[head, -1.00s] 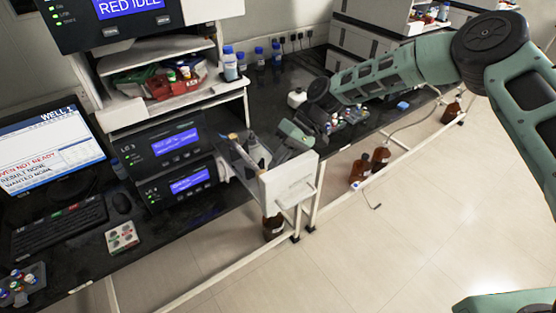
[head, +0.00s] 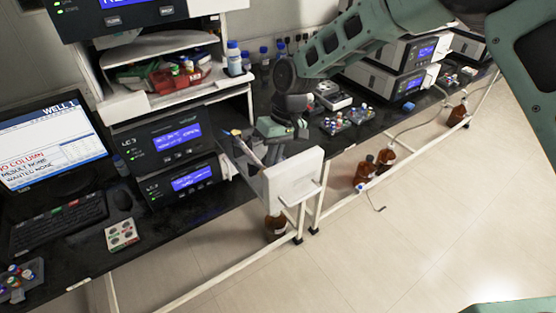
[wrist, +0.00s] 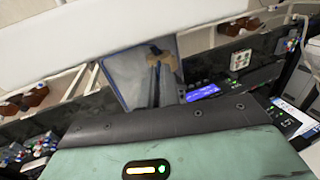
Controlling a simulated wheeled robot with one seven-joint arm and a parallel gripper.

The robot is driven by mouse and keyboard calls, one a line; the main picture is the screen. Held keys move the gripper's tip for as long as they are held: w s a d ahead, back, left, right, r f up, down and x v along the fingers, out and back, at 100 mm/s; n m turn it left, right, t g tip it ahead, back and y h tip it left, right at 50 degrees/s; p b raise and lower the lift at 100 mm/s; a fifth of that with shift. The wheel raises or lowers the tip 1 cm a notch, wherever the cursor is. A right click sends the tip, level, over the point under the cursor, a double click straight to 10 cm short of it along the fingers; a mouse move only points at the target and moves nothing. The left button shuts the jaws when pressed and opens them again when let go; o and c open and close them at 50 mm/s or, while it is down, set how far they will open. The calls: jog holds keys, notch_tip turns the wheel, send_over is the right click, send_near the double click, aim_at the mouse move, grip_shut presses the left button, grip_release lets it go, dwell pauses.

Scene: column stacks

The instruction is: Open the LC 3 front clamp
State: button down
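The LC 3 unit (head: 165,142) has a lit blue display and stands at the left of the bench. A drawer with a white front panel (head: 290,182) stands out in front of it, over the bench edge. A slim tan and dark item (head: 243,145) leans inside the drawer. My gripper (head: 266,148) is over the drawer, just behind the white panel. Its fingertips are hidden there, so its opening does not show. In the wrist view, the drawer interior (wrist: 128,75) holds a dark upright part with tan ends (wrist: 166,66). I cannot make out the front clamp clearly.
The monitor (head: 48,145) reads "NO COLUMN". A keyboard (head: 60,220) and colour-marked card (head: 122,235) lie at left. Vial racks (head: 345,118) stand on the bench at right. Brown bottles (head: 365,170) stand below the bench.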

aim_at(252, 171)
jog(key=a+t+h+b, duration=0.1)
jog(key=s+a+t+h+b, duration=0.1)
jog(key=h, duration=0.1)
jog(key=shift+s, duration=0.1)
jog(key=h+b, duration=0.1)
jog(key=a+t+h+b, duration=0.1)
jog(key=shift+s+f+t+b, duration=0.15)
jog(key=shift+s+t+b, duration=0.15)
jog(key=shift+s, duration=0.1)
jog(key=shift+s+a+f+t+h+b, duration=0.15)
jog(key=shift+a+t+h+b, duration=0.15)
jog(key=shift+t+h+b, duration=0.25)
jog(key=shift+s+a+f+t+h+b, duration=0.15)
jog(key=shift+a+t+h+b, duration=0.15)
jog(key=shift+h, duration=0.35)
jog(key=shift+s+a+f+t+h+b, duration=0.2)
jog(key=shift+t+h+b, duration=0.25)
jog(key=shift+h, duration=0.2)
jog(key=shift+s+a+f+t+h+b, duration=0.15)
jog(key=shift+t+h+b, duration=0.15)
jog(key=shift+h+b, duration=0.3)
jog(key=c, duration=1.6)
grip_release()
jog(key=shift+a, duration=0.1)
